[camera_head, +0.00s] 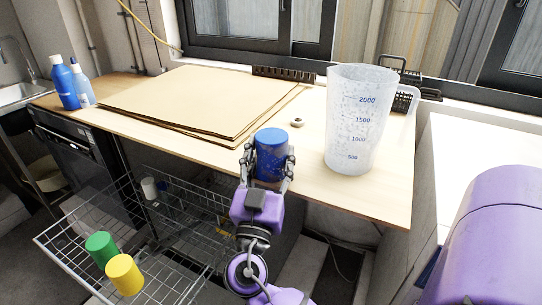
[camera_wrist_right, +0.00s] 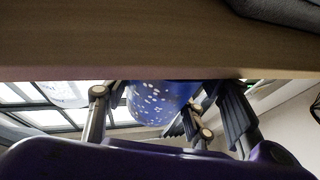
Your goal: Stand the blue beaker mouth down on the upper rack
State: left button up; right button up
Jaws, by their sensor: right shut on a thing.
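The blue beaker (camera_head: 271,153) is upright at the front edge of the wooden worktop, its closed blue end facing up. My right gripper (camera_head: 268,172) is shut on its sides, one finger on each side. In the wrist view the speckled beaker (camera_wrist_right: 155,102) sits between the fingers (camera_wrist_right: 150,115). I cannot tell whether it still touches the worktop. Below and to the left are wire racks (camera_head: 195,213); a nearer rack section (camera_head: 60,249) holds a green beaker (camera_head: 101,249) and a yellow beaker (camera_head: 124,274). Which level is which is hard to tell. My left gripper is out of view.
A large clear measuring jug (camera_head: 358,118) stands to the right of the beaker. Brown flat sheets (camera_head: 190,98) lie behind on the worktop (camera_head: 315,185). A small metal object (camera_head: 296,122) is near the beaker. A white cup (camera_head: 149,188) is on the rack. Blue bottles (camera_head: 64,84) stand far left.

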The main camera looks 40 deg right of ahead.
aim_at(268, 169)
jog(key=o, duration=1.3)
jog(key=shift+o, duration=0.2)
jog(key=shift+v, duration=4.05)
